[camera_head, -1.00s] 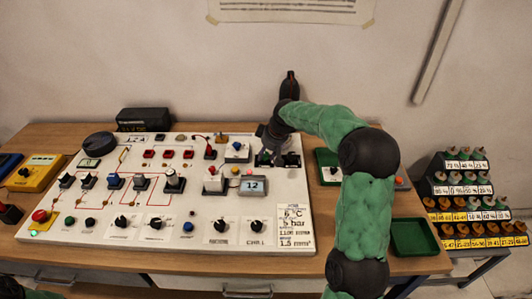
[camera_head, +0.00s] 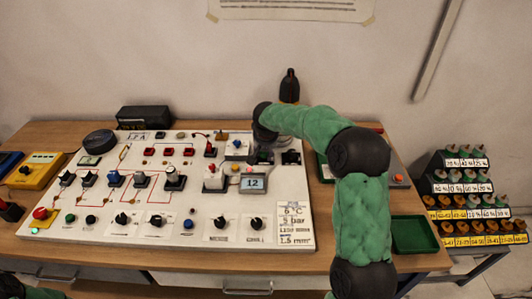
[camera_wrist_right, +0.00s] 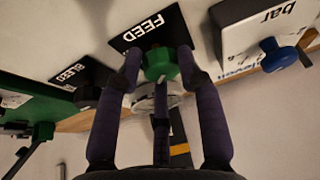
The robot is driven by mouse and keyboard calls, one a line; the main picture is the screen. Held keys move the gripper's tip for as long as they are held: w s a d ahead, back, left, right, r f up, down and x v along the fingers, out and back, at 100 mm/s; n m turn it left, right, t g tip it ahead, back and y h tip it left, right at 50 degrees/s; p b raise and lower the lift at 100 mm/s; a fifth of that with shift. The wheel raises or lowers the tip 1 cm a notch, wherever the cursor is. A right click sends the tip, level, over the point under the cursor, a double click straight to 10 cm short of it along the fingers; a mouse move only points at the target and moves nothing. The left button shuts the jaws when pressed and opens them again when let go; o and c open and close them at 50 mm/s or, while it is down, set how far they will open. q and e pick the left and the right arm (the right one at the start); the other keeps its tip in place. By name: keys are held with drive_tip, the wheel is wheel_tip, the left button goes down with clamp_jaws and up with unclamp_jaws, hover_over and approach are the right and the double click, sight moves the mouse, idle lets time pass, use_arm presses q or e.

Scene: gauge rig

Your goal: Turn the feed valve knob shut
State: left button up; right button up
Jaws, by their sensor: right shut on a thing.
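The feed valve knob (camera_wrist_right: 159,64) is green and sits beside a black plate lettered FEED (camera_wrist_right: 147,25) in the right wrist view. My right gripper (camera_wrist_right: 160,76) has its dark fingers on both sides of this knob, shut on it. A pale round part shows just below the knob between the fingers. In the head view my right gripper (camera_head: 262,156) is at the back right of the white panel (camera_head: 205,258), and the wrist and gripper hide the knob there.
A BLEED plate (camera_wrist_right: 75,74) and a blue knob (camera_wrist_right: 281,55) flank the feed knob in the right wrist view. Switches and knobs crowd the panel, with a display reading 12 (camera_head: 253,183). A green tray (camera_head: 414,235) lies to the right.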

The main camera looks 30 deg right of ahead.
drive_tip(key=m, duration=0.1)
drive_tip(key=m+h, duration=0.1)
drive_tip(key=m, duration=0.1)
drive_tip(key=m+g+b, duration=0.1)
drive_tip(key=shift+w+a+r+m, duration=0.2)
drive_tip(key=shift+w+r+m, duration=0.1)
drive_tip(key=shift+w, duration=0.1)
drive_tip(key=m+g+h, duration=0.1)
drive_tip(key=m, duration=0.2)
drive_tip(key=shift+w+d+m+g+p, duration=0.1)
drive_tip(key=shift+m+g+p, duration=0.3)
drive_tip(key=shift+m, duration=0.7)
drive_tip(key=shift+d+r, duration=0.1)
drive_tip(key=o, duration=0.9)
drive_tip(key=shift+o, duration=0.9)
drive_tip(key=shift+f, duration=0.25)
drive_tip(key=v, duration=1.2)
drive_tip(key=shift+a, duration=0.2)
